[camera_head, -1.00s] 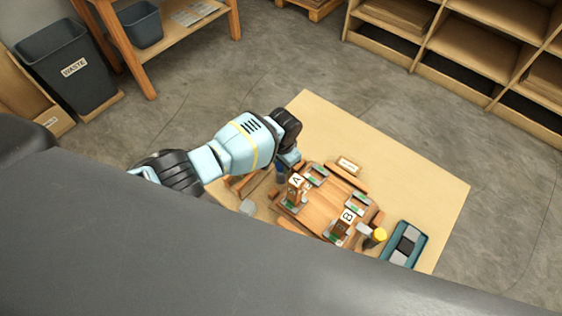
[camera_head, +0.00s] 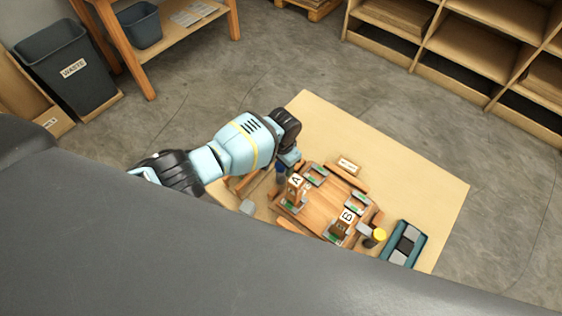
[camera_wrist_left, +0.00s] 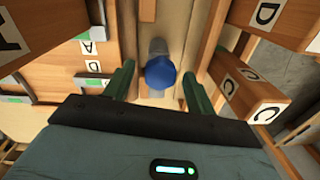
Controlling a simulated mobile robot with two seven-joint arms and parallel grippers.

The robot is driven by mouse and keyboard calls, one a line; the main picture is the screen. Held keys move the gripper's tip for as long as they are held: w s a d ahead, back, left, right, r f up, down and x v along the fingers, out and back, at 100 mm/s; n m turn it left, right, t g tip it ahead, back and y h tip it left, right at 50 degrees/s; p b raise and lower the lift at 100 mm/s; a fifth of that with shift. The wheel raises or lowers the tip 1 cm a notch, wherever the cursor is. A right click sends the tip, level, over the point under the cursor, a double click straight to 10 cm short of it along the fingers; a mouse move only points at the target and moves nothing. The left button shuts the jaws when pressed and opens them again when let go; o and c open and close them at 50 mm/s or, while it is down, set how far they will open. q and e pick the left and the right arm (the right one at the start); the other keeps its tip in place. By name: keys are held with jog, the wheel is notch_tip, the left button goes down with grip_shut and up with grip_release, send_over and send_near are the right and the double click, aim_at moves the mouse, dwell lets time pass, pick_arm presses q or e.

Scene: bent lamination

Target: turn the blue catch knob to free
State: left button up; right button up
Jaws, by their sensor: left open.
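The blue catch knob (camera_wrist_left: 160,72) shows in the left wrist view, a round blue cap on a grey stem. My left gripper (camera_wrist_left: 157,85) is open, with one green finger on each side of the knob and a visible gap to each. In the head view my left gripper (camera_head: 284,172) points down at the left side of the wooden fixture (camera_head: 322,205), and a small bit of blue shows beneath it. Whether the fingers touch the knob's far side is hidden. My right gripper is not in view.
A block labelled A (camera_head: 296,182) and one labelled B (camera_head: 346,217) stand on the fixture. A yellow-topped object (camera_head: 379,235) and a teal tray (camera_head: 421,255) lie to the right. The table's (camera_head: 415,180) far side is mostly clear.

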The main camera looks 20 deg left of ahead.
aim_at(281, 166)
pick_arm(q)
notch_tip(281, 166, up, 7)
jog(key=shift+d+r+p, duration=0.1)
jog(key=shift+p, duration=1.05)
jog(key=shift+r, duration=0.3)
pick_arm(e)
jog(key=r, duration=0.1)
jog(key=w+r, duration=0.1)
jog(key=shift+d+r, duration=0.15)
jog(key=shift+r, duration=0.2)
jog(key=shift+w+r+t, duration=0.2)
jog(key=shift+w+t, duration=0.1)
pick_arm(q)
jog(key=shift+s+f, duration=0.1)
jog(key=shift+s, duration=0.05)
